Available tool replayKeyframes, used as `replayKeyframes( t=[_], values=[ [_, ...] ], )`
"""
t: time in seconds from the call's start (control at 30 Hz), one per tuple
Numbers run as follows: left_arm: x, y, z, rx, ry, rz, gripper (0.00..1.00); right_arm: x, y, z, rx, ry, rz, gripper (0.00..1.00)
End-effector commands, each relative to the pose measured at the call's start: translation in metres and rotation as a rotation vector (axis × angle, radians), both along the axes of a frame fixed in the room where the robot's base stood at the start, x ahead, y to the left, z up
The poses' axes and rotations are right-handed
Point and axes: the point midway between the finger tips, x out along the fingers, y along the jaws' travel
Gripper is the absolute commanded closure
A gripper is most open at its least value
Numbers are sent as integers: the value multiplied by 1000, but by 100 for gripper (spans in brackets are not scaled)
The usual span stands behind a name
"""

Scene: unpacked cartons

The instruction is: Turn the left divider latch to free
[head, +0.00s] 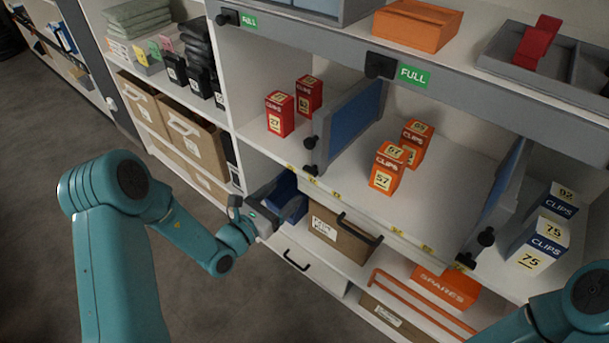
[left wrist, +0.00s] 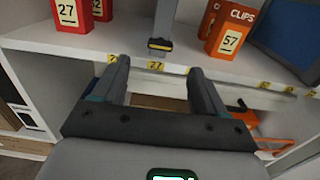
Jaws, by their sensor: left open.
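The left divider (head: 352,125) is a blue panel in a grey frame, standing on the middle shelf between red and orange clip boxes. Its latch (head: 311,170) is a small black knob at the foot of its front edge. In the left wrist view the latch (left wrist: 160,44) is dark with a yellow mark, beyond the fingertips and roughly centred between them. My left gripper (head: 270,207) is open and empty, below and in front of the shelf edge; its two fingers also show in the left wrist view (left wrist: 157,70). My right gripper is out of view.
Red clip boxes (head: 279,114) stand left of the divider and orange ones (head: 387,167) right of it. A second divider (head: 497,195) stands further right. Below are a brown carton (head: 338,240) and an orange spares box (head: 444,288). The floor at lower left is clear.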

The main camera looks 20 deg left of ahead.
Motion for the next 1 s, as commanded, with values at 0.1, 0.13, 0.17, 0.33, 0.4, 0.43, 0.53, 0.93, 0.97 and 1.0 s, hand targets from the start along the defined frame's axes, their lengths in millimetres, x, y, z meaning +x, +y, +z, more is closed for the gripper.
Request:
replayKeyframes(
  t=[0.1,0.13,0.17,0.33,0.4,0.43,0.53,0.93,0.97,1.0],
  values=[
    [28,-12,0,0,-2,-4,28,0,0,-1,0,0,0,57],
    [34,-14,0,1,-3,-4,28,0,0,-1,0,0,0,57],
    [40,-17,0,0,-2,-5,28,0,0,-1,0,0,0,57],
    [69,-27,-1,-1,0,-3,28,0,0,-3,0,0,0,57],
    [77,-29,-1,-1,0,-2,28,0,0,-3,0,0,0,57],
    [80,-30,-1,0,0,-2,28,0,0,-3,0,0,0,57],
    [85,-32,-1,0,2,-3,28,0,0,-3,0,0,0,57],
    [87,-32,0,0,2,-2,63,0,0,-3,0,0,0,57],
    [87,-32,0,0,2,-2,73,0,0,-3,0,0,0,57],
    [87,-32,0,0,2,-2,84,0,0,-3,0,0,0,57]
  ],
)
